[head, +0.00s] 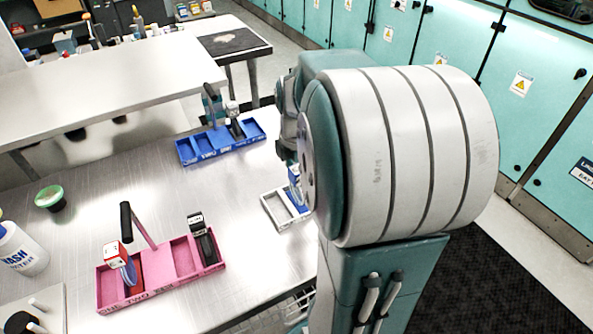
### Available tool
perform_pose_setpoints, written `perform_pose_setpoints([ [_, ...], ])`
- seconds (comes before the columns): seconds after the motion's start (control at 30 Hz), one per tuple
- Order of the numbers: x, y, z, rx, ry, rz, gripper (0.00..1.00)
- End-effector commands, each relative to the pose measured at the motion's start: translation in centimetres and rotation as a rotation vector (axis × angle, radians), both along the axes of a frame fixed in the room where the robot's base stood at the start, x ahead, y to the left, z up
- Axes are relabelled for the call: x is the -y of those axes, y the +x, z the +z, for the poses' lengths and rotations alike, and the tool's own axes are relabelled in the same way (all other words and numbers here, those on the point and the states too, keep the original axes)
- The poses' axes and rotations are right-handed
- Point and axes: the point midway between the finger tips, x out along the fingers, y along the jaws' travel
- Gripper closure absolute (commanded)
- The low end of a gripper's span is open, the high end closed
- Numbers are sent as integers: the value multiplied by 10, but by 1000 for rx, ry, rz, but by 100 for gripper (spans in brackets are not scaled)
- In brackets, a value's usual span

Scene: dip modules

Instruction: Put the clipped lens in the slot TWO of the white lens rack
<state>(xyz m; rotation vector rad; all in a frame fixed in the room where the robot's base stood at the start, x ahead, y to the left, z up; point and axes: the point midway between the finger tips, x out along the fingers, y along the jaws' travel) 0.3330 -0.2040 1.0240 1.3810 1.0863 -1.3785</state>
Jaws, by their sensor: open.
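The white lens rack (272,213) stands on the metal table in the middle of the view, partly hidden by my arm. A small white and blue piece (296,188) shows at its right side, against my arm; I cannot tell whether it is the clipped lens or whether it touches the rack. The rack's slot labels cannot be read from here. My gripper is hidden behind the large round joint of my arm, so its fingers and anything between them cannot be seen.
A pink rack (150,292) with upright clip-like pieces stands at the front. A blue rack (190,153) with similar pieces stands behind. A white bottle (22,250) and a green-topped jar (50,198) stand at left. Bare table (130,190) lies between the racks.

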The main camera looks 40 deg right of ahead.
Motion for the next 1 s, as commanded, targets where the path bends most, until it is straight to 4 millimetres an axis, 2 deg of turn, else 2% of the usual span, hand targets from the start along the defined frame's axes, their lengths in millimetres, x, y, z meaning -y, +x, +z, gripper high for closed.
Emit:
perform_pose_setpoints([
  [0.17, 0, 0, 2, 2, -1, 0, 16],
  [0.27, 0, 1, 13, 4, -3, 0, 16],
  [0.7, 0, 0, 99, 3, -3, 0, 16],
  [0.83, 0, 0, 115, 2, -1, 0, 16],
  [1.0, -6, -1, 124, 8, -5, -20, 16],
])
